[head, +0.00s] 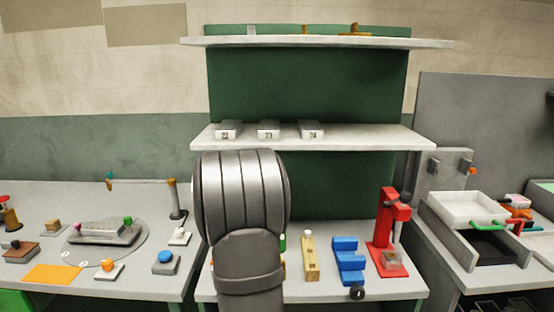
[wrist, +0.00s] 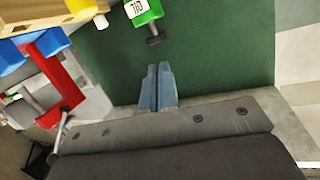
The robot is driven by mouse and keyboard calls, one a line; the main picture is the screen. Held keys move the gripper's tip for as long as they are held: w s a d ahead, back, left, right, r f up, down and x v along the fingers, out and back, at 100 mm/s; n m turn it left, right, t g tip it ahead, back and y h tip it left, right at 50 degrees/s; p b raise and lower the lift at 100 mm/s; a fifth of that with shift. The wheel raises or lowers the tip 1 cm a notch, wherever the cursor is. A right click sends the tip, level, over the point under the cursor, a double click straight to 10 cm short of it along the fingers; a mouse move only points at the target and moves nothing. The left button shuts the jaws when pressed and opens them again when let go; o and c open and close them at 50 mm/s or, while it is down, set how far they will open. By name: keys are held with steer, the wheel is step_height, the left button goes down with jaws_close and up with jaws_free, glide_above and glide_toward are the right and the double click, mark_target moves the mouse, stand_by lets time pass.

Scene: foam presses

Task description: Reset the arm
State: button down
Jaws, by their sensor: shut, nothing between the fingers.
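My arm (head: 240,200) stands in front of the middle of the shelf unit in the head view and hides part of the table behind it. My gripper's fingers do not show there. In the wrist view my gripper (wrist: 158,68) is shut, its two blue-grey fingers together with nothing between them. Beyond the fingertips is a green block (wrist: 143,12) with a white label and a dark knob. A red press (wrist: 62,82) and a yellow piece (wrist: 50,14) show at the left of the wrist view.
In the head view a red press (head: 388,232), a blue stepped block (head: 347,262) and a tan block (head: 310,258) stand right of my arm. White labelled boxes (head: 268,130) sit on the middle shelf (head: 370,138). A white tray (head: 468,208) is at the right. A round plate (head: 132,250) is at the left.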

steer(key=s+f+m+g+h, duration=0.1)
steer(key=s+f, duration=0.1)
steer(key=s+f+g+h, duration=0.1)
steer(key=s+f+h, duration=0.1)
steer(key=s+f+m+g+h, duration=0.1)
steer(key=s+f, duration=0.1)
steer(key=s, duration=0.1)
steer(key=shift+a+f+m, duration=0.2)
steer(key=shift+f+m, duration=0.1)
steer(key=shift+f, duration=0.05)
steer(key=shift+w+a+r+t+y, duration=0.2)
steer(key=shift+w+r, duration=0.15)
steer(key=shift+r, duration=0.2)
steer(key=shift+w+a+r+t+y, duration=0.1)
steer(key=shift+w+r+t+y, duration=0.1)
steer(key=shift+w+r, duration=0.25)
